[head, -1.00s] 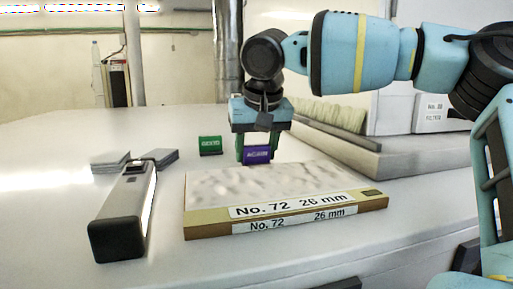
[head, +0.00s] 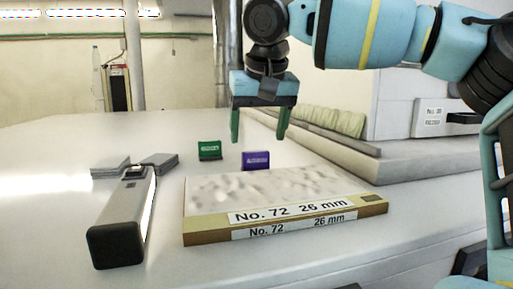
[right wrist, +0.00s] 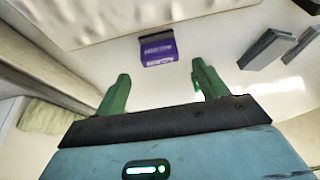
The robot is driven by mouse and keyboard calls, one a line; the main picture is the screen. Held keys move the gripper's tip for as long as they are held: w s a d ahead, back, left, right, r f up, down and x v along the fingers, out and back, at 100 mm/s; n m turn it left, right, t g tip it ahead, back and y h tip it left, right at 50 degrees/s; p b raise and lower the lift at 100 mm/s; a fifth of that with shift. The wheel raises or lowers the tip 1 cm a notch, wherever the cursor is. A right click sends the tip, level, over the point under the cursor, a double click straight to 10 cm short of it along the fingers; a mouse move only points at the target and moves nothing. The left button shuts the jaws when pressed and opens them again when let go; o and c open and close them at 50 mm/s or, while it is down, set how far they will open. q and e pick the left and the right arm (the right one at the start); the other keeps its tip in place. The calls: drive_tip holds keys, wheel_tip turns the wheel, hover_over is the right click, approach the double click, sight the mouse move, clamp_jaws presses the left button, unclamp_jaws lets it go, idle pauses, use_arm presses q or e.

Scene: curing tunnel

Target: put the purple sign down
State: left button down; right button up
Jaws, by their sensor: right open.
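The purple sign (head: 256,161) stands on the white table just behind the labelled slab, in the head view. It also shows beyond the fingertips in the right wrist view (right wrist: 158,49). My right gripper (head: 259,139) is open and empty, above the purple sign and apart from it. Its two green fingers also show in the right wrist view (right wrist: 160,78), spread wide with nothing between them. My left gripper is not in view.
A green sign (head: 209,150) stands left of the purple one. The slab marked No. 72, 26 mm (head: 215,224) lies in front. A grey handheld device (head: 122,215) and grey blocks (head: 158,163) are at left. A raised ledge (head: 400,160) with a rolled cloth (head: 325,121) is at right.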

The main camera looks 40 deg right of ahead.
drive_tip(key=v, duration=0.6)
